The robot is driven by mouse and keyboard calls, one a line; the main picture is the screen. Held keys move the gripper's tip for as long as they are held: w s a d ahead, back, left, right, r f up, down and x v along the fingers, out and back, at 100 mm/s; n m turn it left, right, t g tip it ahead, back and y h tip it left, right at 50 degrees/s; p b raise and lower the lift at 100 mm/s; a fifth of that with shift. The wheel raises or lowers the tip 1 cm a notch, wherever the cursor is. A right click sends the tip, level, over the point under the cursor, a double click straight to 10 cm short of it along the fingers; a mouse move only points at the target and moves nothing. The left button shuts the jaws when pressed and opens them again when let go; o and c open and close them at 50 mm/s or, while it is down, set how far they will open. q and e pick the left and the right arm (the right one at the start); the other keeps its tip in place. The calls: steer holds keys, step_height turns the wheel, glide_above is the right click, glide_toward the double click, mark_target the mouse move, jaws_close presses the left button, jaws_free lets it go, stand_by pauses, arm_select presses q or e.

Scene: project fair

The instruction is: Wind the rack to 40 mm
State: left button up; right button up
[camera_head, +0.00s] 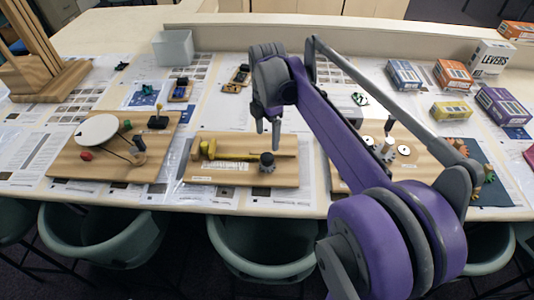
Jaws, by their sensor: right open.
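The rack (222,156) is a yellow toothed bar on the middle wooden board (200,174), with a white strip along its front. A dark grey knob (267,164) stands at the board's right part, by the end of the rack. The scale reading is too small to read. My left gripper is not in view.
A left board (70,165) holds a white disc (97,130) and a dark knob. A right board (345,180) with white discs is partly hidden by my right arm. Several boxes, including an orange one (452,75), stand at the back right. Chairs (265,240) line the front edge.

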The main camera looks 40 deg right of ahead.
mark_target(267, 157)
step_height(267, 157, down, 9)
steer(key=shift+r, duration=0.1)
stand_by(0.3)
jaws_close()
